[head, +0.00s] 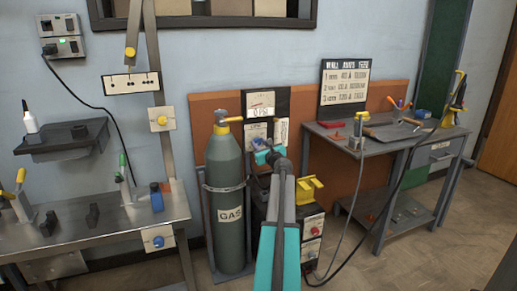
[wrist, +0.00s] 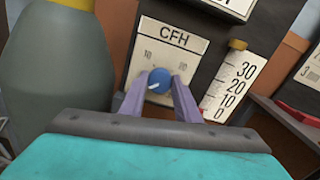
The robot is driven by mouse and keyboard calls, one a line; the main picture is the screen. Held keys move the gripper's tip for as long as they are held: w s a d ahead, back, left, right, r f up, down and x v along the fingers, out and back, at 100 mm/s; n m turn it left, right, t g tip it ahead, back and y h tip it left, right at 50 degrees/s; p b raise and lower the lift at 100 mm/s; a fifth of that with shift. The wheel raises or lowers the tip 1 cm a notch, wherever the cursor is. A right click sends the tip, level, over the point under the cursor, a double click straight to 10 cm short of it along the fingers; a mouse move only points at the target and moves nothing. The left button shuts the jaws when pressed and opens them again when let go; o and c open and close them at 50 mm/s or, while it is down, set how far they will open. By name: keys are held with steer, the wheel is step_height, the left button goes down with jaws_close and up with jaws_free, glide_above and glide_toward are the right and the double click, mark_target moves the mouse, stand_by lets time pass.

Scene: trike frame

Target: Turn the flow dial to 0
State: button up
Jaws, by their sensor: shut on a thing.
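The flow dial (wrist: 158,77) is a round blue knob on a cream panel marked CFH (wrist: 172,40). A white mark on the knob points to the lower left; the small numbers around it are too blurred to read surely. My gripper (wrist: 159,88) has its two purple fingers on either side of the knob, shut on it. A scale (wrist: 237,82) marked 0 to 30 is right of the panel, with a red spot near 0.
A green GAS cylinder (head: 225,175) stands close on the left of my gripper. A machine with a yellow bracket (head: 309,189) is below right. Metal tables stand left (head: 85,224) and right (head: 385,143). A cable hangs at the right; floor is free in front.

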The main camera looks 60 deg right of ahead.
steer(key=shift+w+a+f+n, duration=0.1)
steer(key=shift+a+f+n, duration=0.1)
steer(key=shift+n, duration=0.1)
steer(key=o, duration=1)
steer(key=shift+o, duration=0.2)
steer(key=shift+d+r, duration=0.1)
steer(key=shift+s, duration=0.2)
steer(key=p+v, duration=0.2)
steer(key=v, duration=1.1)
steer(key=shift+s+a, duration=0.2)
steer(key=shift+a, duration=0.1)
